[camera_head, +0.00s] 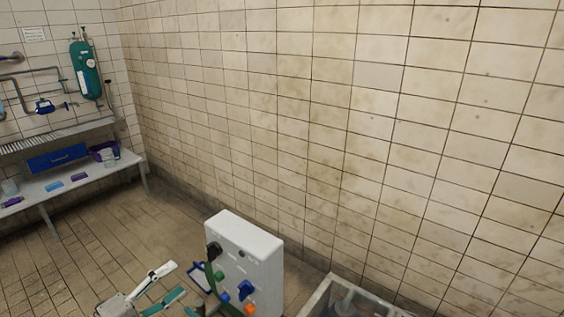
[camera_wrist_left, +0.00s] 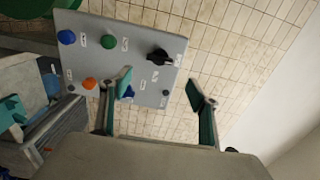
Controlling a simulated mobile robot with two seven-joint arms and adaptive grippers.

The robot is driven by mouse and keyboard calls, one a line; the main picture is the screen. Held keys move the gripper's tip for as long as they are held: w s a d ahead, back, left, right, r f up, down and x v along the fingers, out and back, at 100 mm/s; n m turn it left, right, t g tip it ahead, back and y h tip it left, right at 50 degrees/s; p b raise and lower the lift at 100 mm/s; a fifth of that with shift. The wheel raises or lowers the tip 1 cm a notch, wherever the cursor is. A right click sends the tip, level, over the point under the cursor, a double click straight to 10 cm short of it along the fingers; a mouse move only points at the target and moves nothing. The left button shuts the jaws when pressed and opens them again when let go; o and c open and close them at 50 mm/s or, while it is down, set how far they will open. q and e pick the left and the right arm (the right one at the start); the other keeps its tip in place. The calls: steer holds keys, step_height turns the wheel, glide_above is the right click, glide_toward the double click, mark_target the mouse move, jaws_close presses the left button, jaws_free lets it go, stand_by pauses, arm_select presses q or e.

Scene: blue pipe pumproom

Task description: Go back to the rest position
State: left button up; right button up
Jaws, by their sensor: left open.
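My left gripper (camera_head: 203,290) is low in the head view, with its teal fingers close in front of a white control box (camera_head: 262,250). In the left wrist view my gripper (camera_wrist_left: 159,88) has its two teal-padded fingers spread wide, with nothing held between them. The box's grey panel (camera_wrist_left: 100,55) lies beyond the fingers, and the near finger hides part of a blue knob (camera_wrist_left: 127,92). I cannot tell whether a finger touches the panel. My right gripper is in neither view.
The panel carries a black knob (camera_wrist_left: 160,57), a green knob (camera_wrist_left: 112,25) and an orange knob (camera_wrist_left: 89,83). A grey bin (camera_head: 345,298) stands right of the box. A bench (camera_head: 90,178) is far left, below a green cylinder (camera_head: 86,70). The tiled floor between is clear.

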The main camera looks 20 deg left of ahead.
arm_select(q)
steer(key=s+d+f+n+g+y, duration=0.2)
steer(key=s+d+f+n, duration=0.4)
steer(key=d, duration=0.5)
steer(key=s+d+f+n+g+y, duration=0.2)
steer(key=s+d+f+n+g, duration=0.1)
steer(key=s+d+f+n, duration=0.4)
steer(key=d+f+n, duration=0.3)
steer(key=f+n, duration=0.1)
steer(key=shift+d+f+n+g, duration=0.3)
steer(key=shift+d+n+g, duration=0.1)
steer(key=shift+s, duration=0.1)
